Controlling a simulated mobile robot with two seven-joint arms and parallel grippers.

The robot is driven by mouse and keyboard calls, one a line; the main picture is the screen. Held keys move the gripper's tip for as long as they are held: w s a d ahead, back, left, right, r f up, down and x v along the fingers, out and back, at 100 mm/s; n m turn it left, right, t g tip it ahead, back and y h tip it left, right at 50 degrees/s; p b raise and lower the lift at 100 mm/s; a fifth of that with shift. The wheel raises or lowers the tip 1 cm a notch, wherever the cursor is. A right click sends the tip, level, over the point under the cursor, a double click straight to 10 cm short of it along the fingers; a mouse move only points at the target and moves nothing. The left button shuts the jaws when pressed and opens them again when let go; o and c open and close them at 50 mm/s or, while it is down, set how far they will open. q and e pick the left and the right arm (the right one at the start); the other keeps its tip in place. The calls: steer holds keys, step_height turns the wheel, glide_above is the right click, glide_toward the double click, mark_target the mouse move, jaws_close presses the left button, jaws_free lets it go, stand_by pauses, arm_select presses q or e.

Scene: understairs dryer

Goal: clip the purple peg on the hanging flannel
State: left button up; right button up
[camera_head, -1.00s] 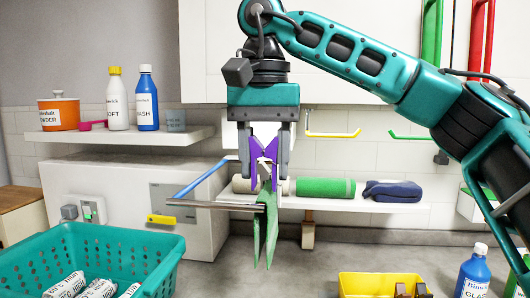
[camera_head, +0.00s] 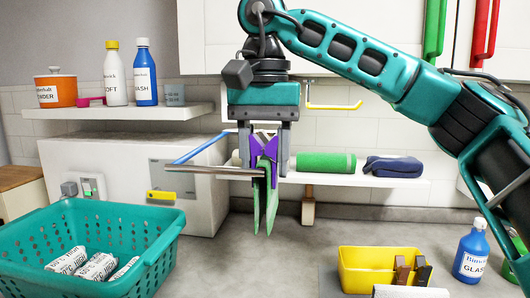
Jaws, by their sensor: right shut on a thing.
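The green flannel (camera_head: 271,208) hangs over the free end of a grey metal rail (camera_head: 212,170). My right gripper (camera_head: 264,150), pointing down above the rail end, is shut on the purple peg (camera_head: 256,147). The peg's prongs point down at the top fold of the flannel, and some green shows between and below them. The gripper's fingers partly hide the peg, so I cannot tell whether its prongs grip the cloth. My left gripper is not in view.
A blue bar (camera_head: 200,148) runs behind the rail. A shelf behind holds a green roll (camera_head: 326,162) and a dark blue folded cloth (camera_head: 393,166). A teal basket (camera_head: 152,222) stands at left. A yellow tub (camera_head: 373,262) with brown pegs and a blue bottle (camera_head: 472,250) stand at right.

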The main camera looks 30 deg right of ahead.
steer(key=shift+f, duration=0.2)
steer(key=o, duration=1.1)
step_height(320, 180, up, 9)
steer(key=p, duration=0.4)
steer(key=shift+r, duration=2)
